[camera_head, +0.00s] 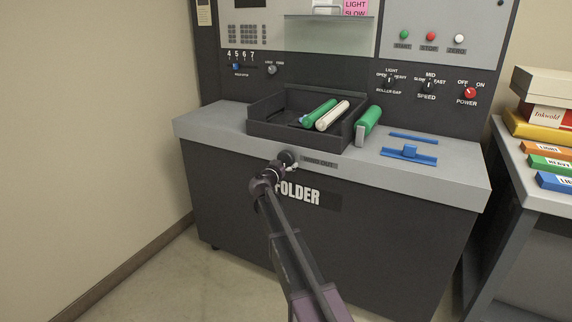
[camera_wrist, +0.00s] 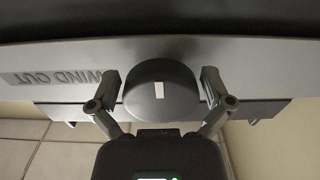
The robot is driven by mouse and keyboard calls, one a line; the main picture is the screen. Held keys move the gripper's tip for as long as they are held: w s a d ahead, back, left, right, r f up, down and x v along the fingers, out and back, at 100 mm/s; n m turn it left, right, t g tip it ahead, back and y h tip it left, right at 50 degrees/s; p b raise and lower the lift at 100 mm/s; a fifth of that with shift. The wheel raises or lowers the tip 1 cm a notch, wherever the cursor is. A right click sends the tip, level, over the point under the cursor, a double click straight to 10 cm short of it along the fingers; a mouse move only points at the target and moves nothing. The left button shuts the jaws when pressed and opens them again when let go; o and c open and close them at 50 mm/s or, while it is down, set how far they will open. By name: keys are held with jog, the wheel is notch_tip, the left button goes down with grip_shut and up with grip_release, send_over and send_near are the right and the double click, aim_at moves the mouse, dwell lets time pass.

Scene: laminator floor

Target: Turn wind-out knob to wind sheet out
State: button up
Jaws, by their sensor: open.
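The wind-out knob (camera_wrist: 160,88) is a dark grey round knob with a pale index mark on its face. It sits on the light grey front edge of the machine, beside the label "WIND OUT" (camera_wrist: 58,77), which reads upside down in the wrist view. My gripper (camera_wrist: 161,82) is open, with one finger on each side of the knob. In the head view the knob (camera_head: 289,156) shows just beyond my gripper (camera_head: 277,166), at the counter's front edge.
A black tray (camera_head: 268,129) with green and white rollers stands on the counter (camera_head: 215,118) above the knob. A green-handled roller (camera_head: 369,121) and blue pieces (camera_head: 409,154) lie to its right. A side table (camera_head: 525,185) with boxes stands at the far right. Floor at left is clear.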

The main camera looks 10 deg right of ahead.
jog(key=shift+s+a, duration=0.1)
jog(key=shift+s, duration=0.05)
jog(key=v, duration=1.1)
jog(key=shift+s+a, duration=0.25)
jog(key=s+d+f+n+g+y, duration=0.1)
jog(key=s+d+f+g, duration=0.4)
jog(key=s, duration=0.3)
jog(key=s+d+f+g+y, duration=0.1)
jog(key=s+d+f+g, duration=0.3)
jog(key=s+d+f, duration=0.3)
jog(key=s+a+f+n+g+y, duration=0.3)
jog(key=s+y, duration=0.1)
jog(key=s, duration=0.6)
jog(key=s+a+f+n+g+y, duration=0.25)
jog(key=s+y, duration=0.25)
jog(key=s, duration=0.5)
notch_tip(320, 180, up, 27)
jog(key=p, duration=2.8)
jog(key=shift+w+d+r, duration=0.15)
jog(key=shift+r, duration=0.05)
